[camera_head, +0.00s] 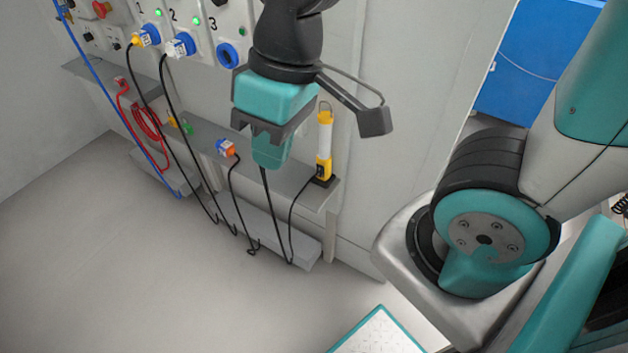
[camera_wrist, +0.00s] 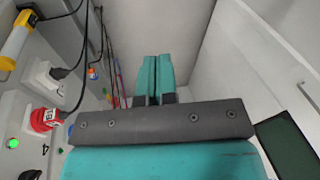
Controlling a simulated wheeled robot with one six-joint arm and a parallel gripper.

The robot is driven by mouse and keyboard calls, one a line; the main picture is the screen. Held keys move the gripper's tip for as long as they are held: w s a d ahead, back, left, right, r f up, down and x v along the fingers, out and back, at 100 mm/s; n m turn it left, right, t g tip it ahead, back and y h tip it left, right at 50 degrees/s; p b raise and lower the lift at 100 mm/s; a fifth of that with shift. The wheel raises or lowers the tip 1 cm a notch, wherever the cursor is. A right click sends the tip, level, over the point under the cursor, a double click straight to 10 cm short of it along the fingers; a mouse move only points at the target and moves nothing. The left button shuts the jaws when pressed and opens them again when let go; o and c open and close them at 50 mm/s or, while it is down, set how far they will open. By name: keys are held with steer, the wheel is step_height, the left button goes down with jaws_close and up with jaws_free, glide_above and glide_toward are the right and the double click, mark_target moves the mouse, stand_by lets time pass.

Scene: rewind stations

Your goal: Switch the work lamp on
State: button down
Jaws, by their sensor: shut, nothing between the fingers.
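The work lamp (camera_head: 324,145) is yellow with a pale tube and a hook on top. It stands upright in a black base at the right end of the grey shelf, and a black cable hangs from the base. It also shows at the upper left of the wrist view (camera_wrist: 17,38). I cannot tell a switch on it, nor whether it is lit. My gripper (camera_head: 271,160) points down left of the lamp in the head view, apart from it. Its teal fingers are together and empty, also in the wrist view (camera_wrist: 155,80).
An orange-blue plug (camera_head: 228,148) lies on the shelf (camera_head: 200,130). In the wrist view a red plug (camera_wrist: 45,119) is near label 4. Cables hang below the shelf. Floor at left is clear.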

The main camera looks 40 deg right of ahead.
mark_target(319, 171)
steer(key=w+d+f+t+h+b, duration=0.1)
steer(key=w+d+f+h+b, duration=0.2)
steer(key=f, duration=0.7)
steer(key=w+d+f+m+t+h+b, duration=0.1)
steer(key=w+d+f+h+b, duration=0.3)
steer(key=w+f+b, duration=0.3)
steer(key=w+d+f+m+t+h+b, duration=0.1)
steer(key=w+d+f+h+b, duration=0.2)
steer(key=f, duration=1)
steer(key=shift+w+d+h+b, duration=0.4)
steer(key=shift+w+h+b, duration=0.55)
steer(key=shift+w, duration=0.2)
steer(key=b+x, duration=0.2)
steer(key=x, duration=0.7)
steer(key=shift+d+f, duration=0.15)
steer(key=shift+f, duration=0.1)
steer(key=d, duration=0.2)
steer(key=w+d, duration=0.1)
steer(key=shift+w+d+f, duration=0.1)
steer(key=shift+w+f, duration=0.05)
steer(key=shift+f, duration=0.15)
steer(key=shift+w+d, duration=0.15)
steer(key=shift+d, duration=0.3)
